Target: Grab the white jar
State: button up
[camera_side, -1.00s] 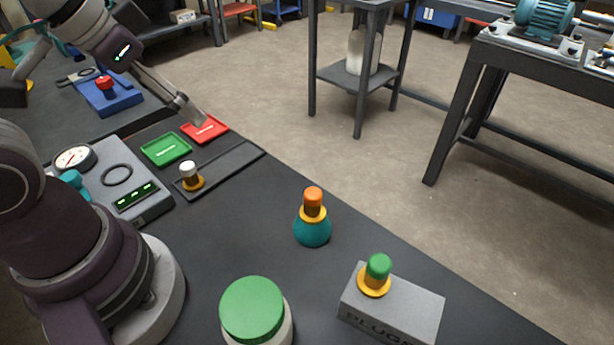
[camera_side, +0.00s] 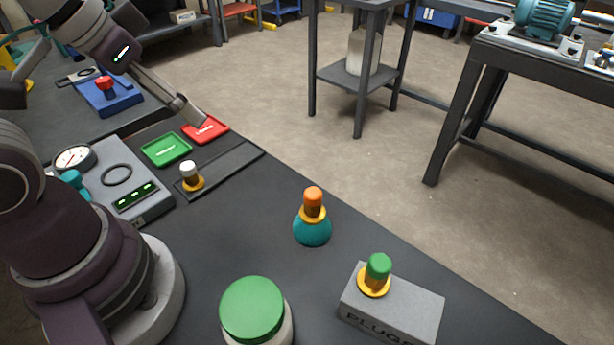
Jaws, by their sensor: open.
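A white jar with a wide green lid (camera_side: 253,309) stands on the dark bench at the bottom of the picture, its lower part cut off by the frame edge. My gripper (camera_side: 196,120) is far from it at the upper left, above or beside the red tray (camera_side: 205,130). Its fingers point down and to the right and look empty. I cannot tell from this angle how wide they are apart.
A teal flask with an orange top (camera_side: 312,222) stands mid-bench. A grey block (camera_side: 405,309) with a green-capped plug (camera_side: 377,272) is right of the jar. A small white-topped plug (camera_side: 190,175) stands on a dark strip (camera_side: 235,165) near the green tray (camera_side: 166,149). A gauge box (camera_side: 118,180) is at left.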

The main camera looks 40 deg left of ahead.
jog(key=o, duration=0.8)
jog(key=m+g, duration=0.6)
jog(key=m, duration=1.3)
send_over(259, 322)
jog(key=a, duration=0.2)
jog(key=f, duration=0.7)
jog(key=shift+w+d, duration=0.2)
jog(key=shift+w, duration=0.05)
notch_tip(259, 322, down, 10)
jog(key=shift+d+f, duration=0.1)
